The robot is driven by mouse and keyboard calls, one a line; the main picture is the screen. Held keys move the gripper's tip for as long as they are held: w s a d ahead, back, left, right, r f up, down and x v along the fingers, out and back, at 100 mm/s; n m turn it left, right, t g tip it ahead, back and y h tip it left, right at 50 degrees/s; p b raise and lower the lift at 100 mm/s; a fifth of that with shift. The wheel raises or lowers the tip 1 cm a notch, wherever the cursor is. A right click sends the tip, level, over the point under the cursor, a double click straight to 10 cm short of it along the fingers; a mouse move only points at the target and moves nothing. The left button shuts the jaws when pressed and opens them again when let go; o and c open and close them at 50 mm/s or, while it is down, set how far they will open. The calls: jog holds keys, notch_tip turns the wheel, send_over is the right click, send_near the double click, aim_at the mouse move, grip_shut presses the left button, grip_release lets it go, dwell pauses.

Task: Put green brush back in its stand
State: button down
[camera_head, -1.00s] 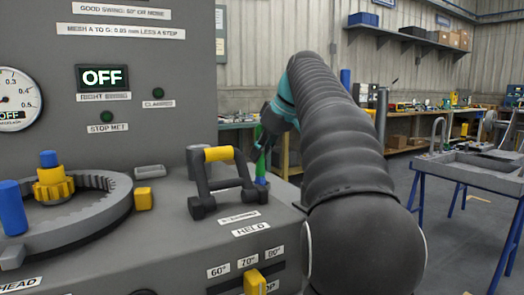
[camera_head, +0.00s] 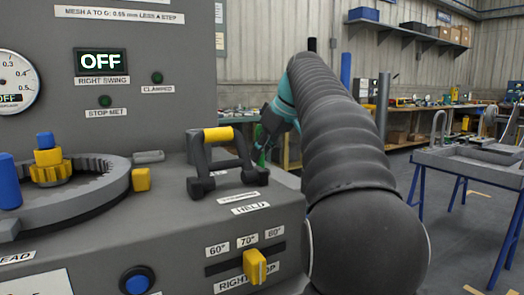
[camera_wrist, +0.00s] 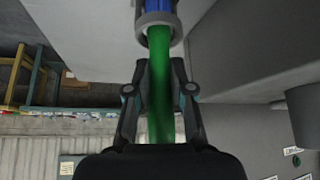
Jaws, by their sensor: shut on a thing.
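The green brush (camera_head: 262,158) shows as a thin upright strip behind the black handle with the yellow grip, at the right edge of the grey machine. My gripper (camera_wrist: 160,72) is shut on its green handle (camera_wrist: 159,110), with a finger on each side. In the wrist view the brush's far end meets a grey ring (camera_wrist: 142,22) with a blue part (camera_wrist: 160,6) beyond it, which looks like the stand. I cannot tell how deep the brush sits in it. In the head view the stand is hidden by the black handle and the machine top.
The black handle (camera_head: 196,160) stands close left of my gripper. The grey machine (camera_head: 150,200) carries a toothed ring (camera_head: 95,195) and a yellow slider (camera_head: 255,266). A blue-legged table (camera_head: 470,165) stands to the right, with open floor before it.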

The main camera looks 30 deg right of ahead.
jog(key=shift+f, duration=0.15)
jog(key=c, duration=0.9)
grip_release()
jog(key=shift+c, duration=0.2)
jog(key=v, duration=1.2)
jog(key=shift+s, duration=0.1)
